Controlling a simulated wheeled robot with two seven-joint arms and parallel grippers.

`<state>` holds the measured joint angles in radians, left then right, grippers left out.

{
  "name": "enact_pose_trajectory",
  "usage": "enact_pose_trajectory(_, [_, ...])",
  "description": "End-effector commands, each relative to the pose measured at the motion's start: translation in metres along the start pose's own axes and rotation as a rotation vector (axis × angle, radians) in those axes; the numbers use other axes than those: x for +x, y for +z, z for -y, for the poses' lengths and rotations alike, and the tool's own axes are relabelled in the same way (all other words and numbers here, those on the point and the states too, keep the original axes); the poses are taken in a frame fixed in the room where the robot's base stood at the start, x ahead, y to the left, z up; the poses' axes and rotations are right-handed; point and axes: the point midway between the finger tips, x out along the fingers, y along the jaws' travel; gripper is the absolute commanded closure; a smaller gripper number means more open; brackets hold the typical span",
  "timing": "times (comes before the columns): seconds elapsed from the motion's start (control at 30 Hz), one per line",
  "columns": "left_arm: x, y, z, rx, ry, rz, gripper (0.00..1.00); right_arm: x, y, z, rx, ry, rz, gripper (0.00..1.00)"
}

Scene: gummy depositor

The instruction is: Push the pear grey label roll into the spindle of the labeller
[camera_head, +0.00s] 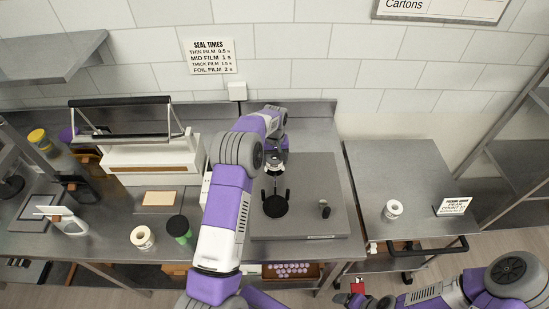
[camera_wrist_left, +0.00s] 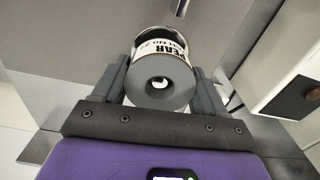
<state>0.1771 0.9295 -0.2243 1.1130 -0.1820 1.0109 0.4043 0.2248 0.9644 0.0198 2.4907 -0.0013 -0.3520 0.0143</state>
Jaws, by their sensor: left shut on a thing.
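The pear grey label roll shows in the left wrist view (camera_wrist_left: 163,88), its grey end face and open core toward the camera and a white "PEAR" label on its side. My left gripper (camera_wrist_left: 162,92) is shut on it, one finger at each side. In the head view my left gripper (camera_head: 276,160) is over the steel table, partly hidden by its own wrist. A metal rod (camera_wrist_left: 182,8) shows beyond the roll. My right gripper (camera_head: 356,290) is low at the bottom, by a small red piece.
A white sealer (camera_head: 150,155) stands left of my arm. Another roll (camera_head: 143,238) and a dark-lidded green jar (camera_head: 179,228) are nearby. A small dark cup (camera_head: 324,208) stands right of the prongs. A white roll (camera_head: 393,209) sits on the right table, which has free room.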

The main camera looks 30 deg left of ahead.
Motion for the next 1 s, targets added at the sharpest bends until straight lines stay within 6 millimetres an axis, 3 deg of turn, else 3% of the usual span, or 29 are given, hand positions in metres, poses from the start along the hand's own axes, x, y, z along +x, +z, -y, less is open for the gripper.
enact_pose_trajectory(0.67, [0.025,0.0,0.0,0.0,0.0,0.001,0.83,0.016,-0.001,-0.006,0.0,0.0,0.0,0.15])
enact_pose_trajectory(0.9, [0.023,0.0,0.0,0.0,0.0,0.0,0.83,0.015,-0.001,-0.005,0.0,0.0,0.0,0.15])
enact_pose_trajectory(0.93, [0.023,0.0,0.0,0.0,0.0,0.0,0.25,0.015,-0.001,-0.005,0.0,0.0,0.0,0.15])
enact_pose_trajectory(1.0, [0.023,0.0,0.0,0.0,0.0,0.0,0.14,0.015,-0.001,-0.005,0.0,0.0,0.0,0.15])
